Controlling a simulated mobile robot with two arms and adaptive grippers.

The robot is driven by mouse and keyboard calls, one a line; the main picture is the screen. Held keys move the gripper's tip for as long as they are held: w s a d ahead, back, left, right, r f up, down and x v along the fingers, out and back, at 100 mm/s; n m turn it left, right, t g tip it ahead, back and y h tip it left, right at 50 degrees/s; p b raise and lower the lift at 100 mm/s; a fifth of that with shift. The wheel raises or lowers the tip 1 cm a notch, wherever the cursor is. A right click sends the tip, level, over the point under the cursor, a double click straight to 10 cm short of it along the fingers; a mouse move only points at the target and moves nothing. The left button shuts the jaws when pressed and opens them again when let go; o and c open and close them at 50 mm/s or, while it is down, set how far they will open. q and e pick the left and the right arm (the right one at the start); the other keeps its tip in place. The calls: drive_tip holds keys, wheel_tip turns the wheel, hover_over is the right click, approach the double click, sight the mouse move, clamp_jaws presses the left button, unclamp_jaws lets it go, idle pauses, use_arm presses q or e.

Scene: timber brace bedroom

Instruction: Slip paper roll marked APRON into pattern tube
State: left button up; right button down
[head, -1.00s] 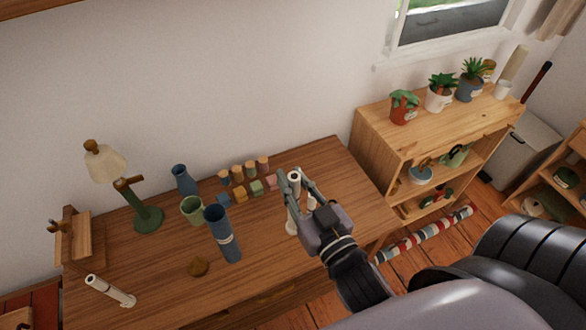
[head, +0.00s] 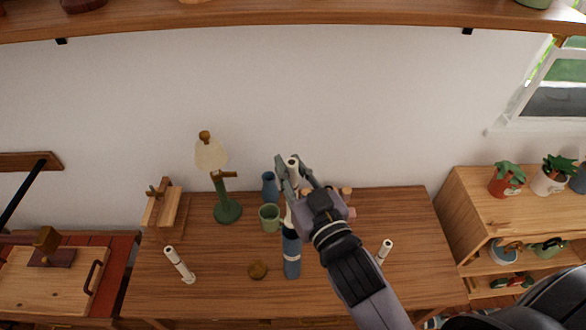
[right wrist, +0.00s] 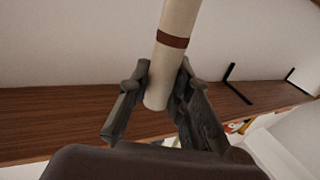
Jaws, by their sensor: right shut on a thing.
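My right gripper (head: 293,172) is shut on a cream paper roll (head: 293,162) above the wooden desk. In the right wrist view the held roll (right wrist: 174,38) has a brown band and sits between both fingers. The blue pattern tube (head: 291,262), with a pale label band, stands on the desk below the gripper. The roll's lower part shows just over the tube's mouth; I cannot tell whether it is inside. Other pale rolls stand at the desk's left (head: 179,265) and at its right (head: 386,248), partly behind my arm. No lettering is readable. My left gripper is out of view.
A green cup (head: 269,218), a small blue vase (head: 269,187) and a green-based lamp (head: 228,208) stand behind the tube. Small blocks are mostly hidden by my gripper. A wall shelf (head: 300,22) runs overhead.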

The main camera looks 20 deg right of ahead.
drive_tip(key=shift+f+b, duration=4.95)
drive_tip(key=shift+f, duration=1.75)
drive_tip(key=c, duration=1.4)
unclamp_jaws()
drive_tip(key=s+d, duration=0.1)
drive_tip(key=s, duration=1.1)
drive_tip(key=shift+d, duration=0.15)
